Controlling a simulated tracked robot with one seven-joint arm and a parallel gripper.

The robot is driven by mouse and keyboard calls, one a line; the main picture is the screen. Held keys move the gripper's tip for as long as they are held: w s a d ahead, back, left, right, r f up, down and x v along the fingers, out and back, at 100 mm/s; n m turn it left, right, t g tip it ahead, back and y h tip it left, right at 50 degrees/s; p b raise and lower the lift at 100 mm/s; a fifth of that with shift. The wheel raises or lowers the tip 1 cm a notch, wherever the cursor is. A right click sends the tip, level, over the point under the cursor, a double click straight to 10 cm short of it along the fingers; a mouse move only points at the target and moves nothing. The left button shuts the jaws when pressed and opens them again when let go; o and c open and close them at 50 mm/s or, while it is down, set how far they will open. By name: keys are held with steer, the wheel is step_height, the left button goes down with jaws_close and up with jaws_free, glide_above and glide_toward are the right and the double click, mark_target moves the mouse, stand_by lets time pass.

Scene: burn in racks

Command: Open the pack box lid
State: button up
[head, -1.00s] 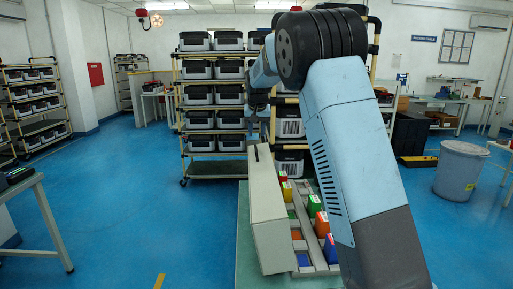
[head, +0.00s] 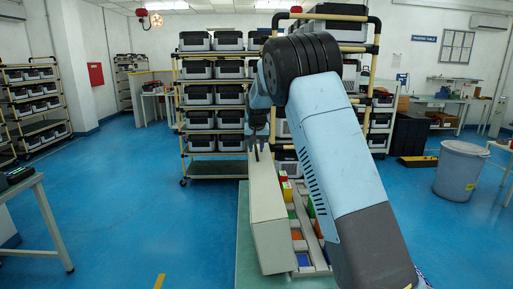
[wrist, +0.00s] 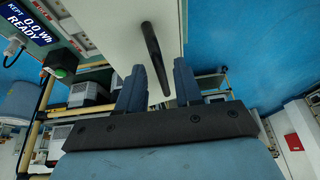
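The pack box lid (head: 267,220) is a pale grey panel on the left side of a tray of coloured blocks; it looks tilted up, though its exact angle is unclear. A dark bar handle (wrist: 152,52) stands out from the pale lid surface (wrist: 112,25) in the wrist view. My gripper (wrist: 160,88) is open, with one blue finger on each side of the handle's end and gaps visible. In the head view my gripper (head: 258,143) is at the lid's far end, partly hidden by my arm.
Coloured blocks sit in compartments (head: 299,222) right of the lid, partly behind my arm. A green bench top (head: 243,245) is under them. A rack of grey bins (head: 212,98) stands behind. A grey barrel (head: 459,172) is at the right.

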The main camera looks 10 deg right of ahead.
jaws_close()
stand_by(0.3)
